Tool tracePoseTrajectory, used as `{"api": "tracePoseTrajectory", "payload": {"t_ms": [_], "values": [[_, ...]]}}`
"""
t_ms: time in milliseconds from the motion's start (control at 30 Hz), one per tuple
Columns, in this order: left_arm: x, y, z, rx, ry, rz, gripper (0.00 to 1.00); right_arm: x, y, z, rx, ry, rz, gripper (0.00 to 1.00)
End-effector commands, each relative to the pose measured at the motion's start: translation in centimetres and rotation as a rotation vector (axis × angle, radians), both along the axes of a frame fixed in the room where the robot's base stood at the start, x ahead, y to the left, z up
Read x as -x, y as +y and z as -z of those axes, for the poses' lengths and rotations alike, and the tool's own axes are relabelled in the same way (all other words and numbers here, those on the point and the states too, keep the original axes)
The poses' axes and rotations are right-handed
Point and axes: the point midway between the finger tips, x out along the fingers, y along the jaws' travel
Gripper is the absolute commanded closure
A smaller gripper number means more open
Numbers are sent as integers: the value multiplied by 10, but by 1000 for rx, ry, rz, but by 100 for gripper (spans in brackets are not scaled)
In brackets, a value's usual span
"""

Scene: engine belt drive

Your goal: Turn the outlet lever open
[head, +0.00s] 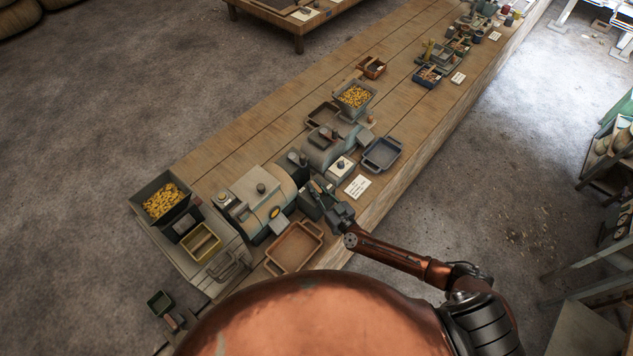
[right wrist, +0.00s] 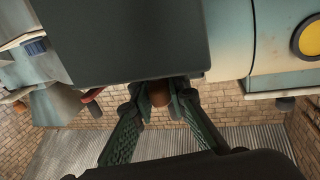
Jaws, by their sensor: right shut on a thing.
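The machine (head: 265,198) with a pale drum body and a yellow disc stands on the long wooden bench. My right gripper (head: 328,196) is at the dark housing (head: 309,203) on its right side. In the right wrist view my right gripper (right wrist: 159,97) is shut on a brown rounded knob (right wrist: 159,92), which looks like the end of the outlet lever. The knob sits just under a dark box-shaped housing (right wrist: 130,40). The rest of the lever is hidden by the fingers and the housing. My left gripper is not in view.
A brown tray (head: 295,246) lies in front of the machine, and a blue-grey tray (head: 382,154) to its right. A hopper of yellow pieces (head: 356,97) stands behind. A white card (head: 357,186) lies near my gripper.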

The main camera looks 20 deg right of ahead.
Motion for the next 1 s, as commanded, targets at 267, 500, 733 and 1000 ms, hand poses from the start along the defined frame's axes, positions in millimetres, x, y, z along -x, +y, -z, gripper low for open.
{"api": "tracePoseTrajectory", "payload": {"t_ms": [267, 500, 733, 1000], "values": [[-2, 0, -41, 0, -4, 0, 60, 1, 2, -4, -4, 3, 109, 100], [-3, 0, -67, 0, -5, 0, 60, 1, 3, -3, -6, 4, 231, 100], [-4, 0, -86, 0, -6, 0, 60, 1, 4, -1, -7, 5, 400, 100], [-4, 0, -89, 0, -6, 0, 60, 1, 3, 1, -5, 4, 573, 100]]}}
